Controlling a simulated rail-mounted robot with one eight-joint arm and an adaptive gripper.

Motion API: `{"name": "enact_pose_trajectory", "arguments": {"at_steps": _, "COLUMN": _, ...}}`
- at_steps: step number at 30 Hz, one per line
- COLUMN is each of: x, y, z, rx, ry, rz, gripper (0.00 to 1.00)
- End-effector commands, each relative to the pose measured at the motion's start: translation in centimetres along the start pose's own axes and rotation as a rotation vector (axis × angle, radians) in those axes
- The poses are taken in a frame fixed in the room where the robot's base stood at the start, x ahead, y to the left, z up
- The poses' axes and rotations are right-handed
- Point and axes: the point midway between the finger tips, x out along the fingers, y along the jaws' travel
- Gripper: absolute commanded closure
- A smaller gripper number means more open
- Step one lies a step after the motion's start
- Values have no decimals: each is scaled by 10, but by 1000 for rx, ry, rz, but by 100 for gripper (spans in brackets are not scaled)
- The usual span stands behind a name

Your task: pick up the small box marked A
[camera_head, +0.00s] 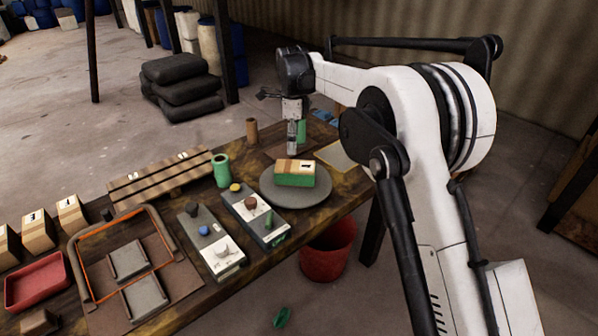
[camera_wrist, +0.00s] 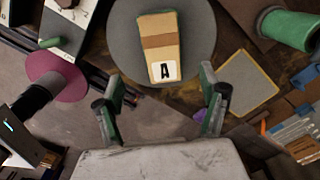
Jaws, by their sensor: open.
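The small box marked A (camera_wrist: 160,42) is tan cardboard with a brown band and a white label bearing a black A. It lies on a round grey plate (camera_wrist: 208,60) in the wrist view. In the head view the box (camera_head: 295,172) shows a green side and sits on the grey plate (camera_head: 275,198). My gripper (camera_wrist: 160,88) is open and empty, its two green-tipped fingers apart on either side below the box's label end in the wrist view. In the head view my gripper (camera_head: 296,150) hangs above and behind the box, apart from it.
A brown cylinder (camera_head: 251,131) stands at the table's back. A red bucket (camera_head: 328,248) is on the floor. A yellow-edged sheet (camera_wrist: 245,83) lies right of the plate.

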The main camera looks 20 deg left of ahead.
Motion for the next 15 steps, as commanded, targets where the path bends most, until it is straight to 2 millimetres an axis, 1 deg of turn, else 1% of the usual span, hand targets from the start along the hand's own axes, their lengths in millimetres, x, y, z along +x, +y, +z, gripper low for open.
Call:
{"name": "enact_pose_trajectory", "arguments": {"at_steps": 1, "x": 4, "y": -1, "z": 5, "rx": 8, "ry": 1, "rz": 4, "gripper": 26}}
{"name": "enact_pose_trajectory", "arguments": {"at_steps": 3, "x": 8, "y": -2, "z": 8, "rx": 18, "ry": 3, "rz": 8, "gripper": 26}}
{"name": "enact_pose_trajectory", "arguments": {"at_steps": 5, "x": 13, "y": -2, "z": 9, "rx": 21, "ry": 3, "rz": 10, "gripper": 26}}
{"name": "enact_pose_trajectory", "arguments": {"at_steps": 8, "x": 26, "y": -2, "z": 9, "rx": 22, "ry": 4, "rz": 10, "gripper": 26}}
{"name": "enact_pose_trajectory", "arguments": {"at_steps": 15, "x": 70, "y": -2, "z": 8, "rx": 22, "ry": 3, "rz": 9, "gripper": 26}}
